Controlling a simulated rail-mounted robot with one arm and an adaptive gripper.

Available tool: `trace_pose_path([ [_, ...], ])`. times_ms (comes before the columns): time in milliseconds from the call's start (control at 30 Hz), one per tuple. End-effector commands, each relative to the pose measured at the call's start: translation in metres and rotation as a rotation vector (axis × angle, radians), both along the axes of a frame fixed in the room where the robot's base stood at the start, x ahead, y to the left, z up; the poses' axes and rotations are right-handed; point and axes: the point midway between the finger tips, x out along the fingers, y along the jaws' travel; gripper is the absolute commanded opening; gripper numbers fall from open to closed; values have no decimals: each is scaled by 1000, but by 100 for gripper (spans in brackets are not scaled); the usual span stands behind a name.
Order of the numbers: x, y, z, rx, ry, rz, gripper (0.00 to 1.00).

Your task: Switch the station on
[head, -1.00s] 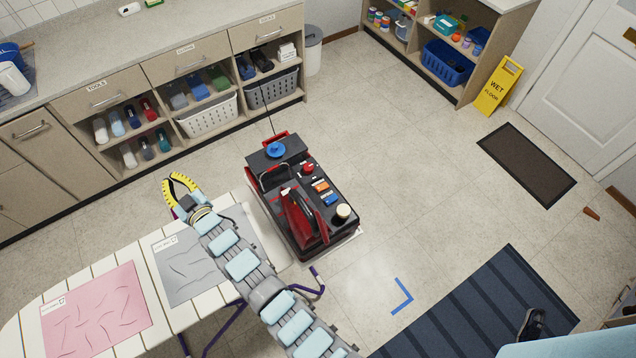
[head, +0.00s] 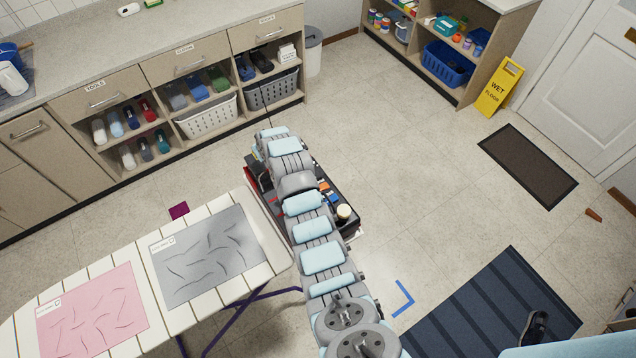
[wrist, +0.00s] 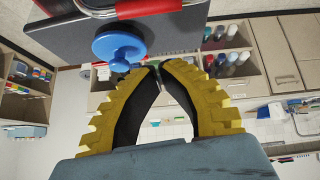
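The station (head: 259,188), a black and red unit on the floor, is mostly hidden behind my arm in the head view. Its orange and blue buttons and a cream cap (head: 344,212) show to the right of the arm. In the wrist view its dark panel (wrist: 65,45) with a red bar fills the top, and a round blue knob (wrist: 119,48) stands out from it. My gripper (wrist: 158,68) has yellow ridged fingers whose tips meet, with nothing between them. The tips are close beside the knob; I cannot tell whether they touch it. The head view hides my gripper.
An ironing board (head: 140,256) with a grey cloth (head: 208,254) and a pink cloth (head: 92,310) stands left of my arm. Cabinets with baskets (head: 208,117) line the back. A wet-floor sign (head: 498,88) stands at right.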

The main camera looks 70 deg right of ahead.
Motion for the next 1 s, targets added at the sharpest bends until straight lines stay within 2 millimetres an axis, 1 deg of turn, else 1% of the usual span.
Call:
trace_pose_path([
  [33, -14, -9, 2, 32, 28, -12, 0],
  [133, -42, -16, 2, 114, 90, -25, 0],
  [233, -70, -22, 8, 191, 143, -37, 0],
  [333, -101, -24, 13, 277, 195, -46, 0],
  [400, -121, -25, 20, 335, 226, -51, 0],
  [467, -137, -24, 26, 384, 251, -52, 0],
  [500, -148, -22, 29, 418, 268, -53, 0],
  [600, -170, -18, 38, 489, 298, -54, 0],
  [700, -186, -14, 47, 539, 319, -51, 0],
  [800, -196, -12, 52, 571, 331, -51, 0],
  [1000, -201, -9, 55, 591, 339, -49, 0],
])
